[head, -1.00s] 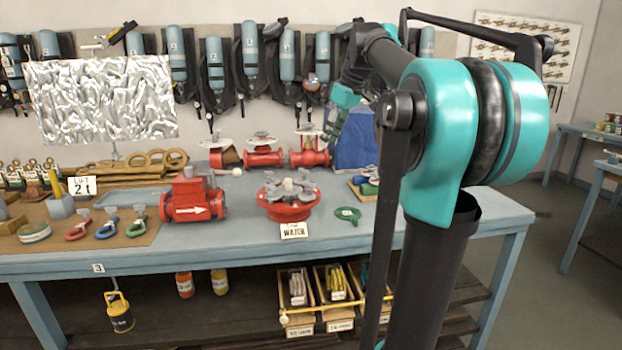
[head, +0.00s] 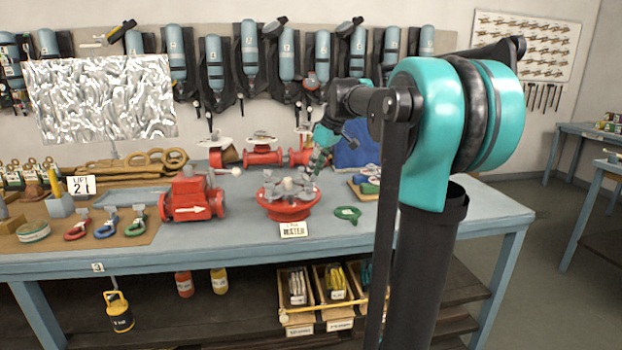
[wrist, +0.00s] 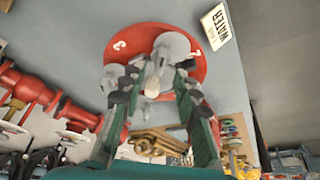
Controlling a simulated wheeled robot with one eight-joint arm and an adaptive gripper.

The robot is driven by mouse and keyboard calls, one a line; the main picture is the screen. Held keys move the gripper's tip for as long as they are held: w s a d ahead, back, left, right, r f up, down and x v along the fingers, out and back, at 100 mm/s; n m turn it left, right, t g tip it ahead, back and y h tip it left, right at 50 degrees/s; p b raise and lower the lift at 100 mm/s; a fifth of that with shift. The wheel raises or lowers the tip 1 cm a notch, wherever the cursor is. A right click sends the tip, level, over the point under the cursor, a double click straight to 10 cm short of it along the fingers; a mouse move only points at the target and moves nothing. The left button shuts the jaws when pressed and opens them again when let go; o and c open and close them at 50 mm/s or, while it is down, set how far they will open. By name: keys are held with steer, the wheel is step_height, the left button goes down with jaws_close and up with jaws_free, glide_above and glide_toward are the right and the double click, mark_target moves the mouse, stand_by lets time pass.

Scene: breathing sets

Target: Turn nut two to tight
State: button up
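A round red flange (head: 287,208) with grey nuts or clamps (head: 288,187) on top stands on the blue bench above a "WATER" label (head: 293,230). In the wrist view the red flange (wrist: 146,33) carries a number 3 on its left and another mark, partly hidden, on its right. Grey fittings (wrist: 172,45) rise from it. My gripper (wrist: 155,80) is open, its two dark green fingers either side of a grey fitting; contact is unclear. In the head view my gripper (head: 316,165) is just above the flange's back right. I cannot tell which nut is number two.
A red valve body (head: 190,197) with a white arrow stands left of the flange. A green ring tool (head: 347,213) lies to its right, near a tray of coloured parts (head: 369,184). Red pipe fittings (head: 263,155) stand behind. Bare bench shows in front.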

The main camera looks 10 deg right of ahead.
mark_target(307, 192)
steer(key=shift+x, duration=1.6)
jaws_close()
